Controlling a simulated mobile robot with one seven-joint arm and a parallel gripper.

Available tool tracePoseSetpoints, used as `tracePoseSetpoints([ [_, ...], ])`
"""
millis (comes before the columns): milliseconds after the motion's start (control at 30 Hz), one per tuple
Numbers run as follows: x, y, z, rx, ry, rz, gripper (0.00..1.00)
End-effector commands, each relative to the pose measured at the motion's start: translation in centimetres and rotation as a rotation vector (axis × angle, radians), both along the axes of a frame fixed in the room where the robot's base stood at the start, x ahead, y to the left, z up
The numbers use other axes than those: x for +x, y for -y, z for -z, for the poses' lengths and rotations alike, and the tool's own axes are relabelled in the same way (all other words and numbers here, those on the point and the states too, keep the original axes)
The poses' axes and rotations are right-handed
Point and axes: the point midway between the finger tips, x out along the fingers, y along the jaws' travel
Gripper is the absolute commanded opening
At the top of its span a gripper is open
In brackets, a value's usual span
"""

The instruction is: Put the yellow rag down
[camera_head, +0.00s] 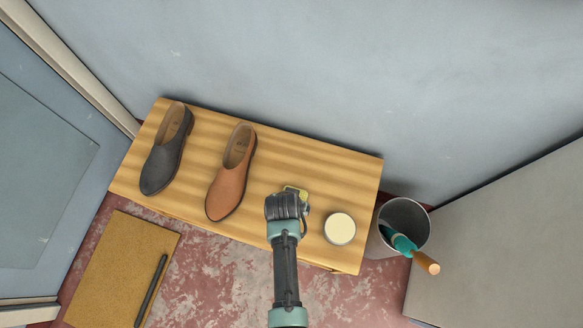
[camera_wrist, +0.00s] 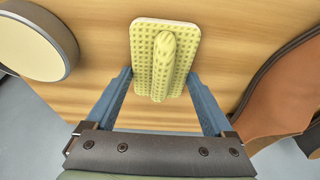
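The yellow rag (camera_wrist: 145,38) shows in the wrist view as a flat, dimpled rectangle with a raised rounded ridge (camera_wrist: 164,62) along its middle. It appears to lie on the wooden bench (camera_wrist: 95,95). My gripper (camera_wrist: 158,76) has its two blue fingers spread wide, one on each side of the ridge, with clear gaps to it. The fingertips are close to the rag's side edges; whether they touch them I cannot tell. In the head view, my gripper (camera_head: 289,196) is over the bench's right half and hides most of the rag (camera_head: 303,194).
A round cream-topped tin (camera_head: 340,229) stands to the right of my gripper. A brown shoe (camera_head: 230,180) and a dark shoe (camera_head: 165,155) stand to the left. A bucket (camera_head: 418,216) with a teal, wooden-handled tool (camera_head: 405,245) is beyond the bench's right end. The wall is behind.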

Motion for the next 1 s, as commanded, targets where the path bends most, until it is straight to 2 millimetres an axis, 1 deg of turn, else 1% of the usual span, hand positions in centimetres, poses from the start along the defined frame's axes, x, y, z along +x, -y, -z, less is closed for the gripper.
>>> tracePoseSetpoints([
  [33, 0.0, 0.0, 0.0, 0.000, 0.000, 0.000, 0.95],
  [67, 0.0, 0.0, 0.0, 0.000, 0.000, 0.000, 1.00],
  [300, 0.0, 0.0, -0.1, 0.000, 0.000, 0.000, 1.00],
  [433, -0.1, 0.0, -1.0, 0.000, 0.001, 0.000, 1.00],
  [567, -0.8, -0.2, -3.2, 0.001, 0.001, 0.000, 1.00],
  [800, -2.2, -0.6, -8.2, 0.000, 0.002, 0.000, 1.00],
  [900, -2.8, -0.7, -9.8, 0.001, 0.001, 0.000, 1.00],
  [1000, -3.1, -0.8, -11.0, 0.000, 0.001, 0.000, 1.00],
])
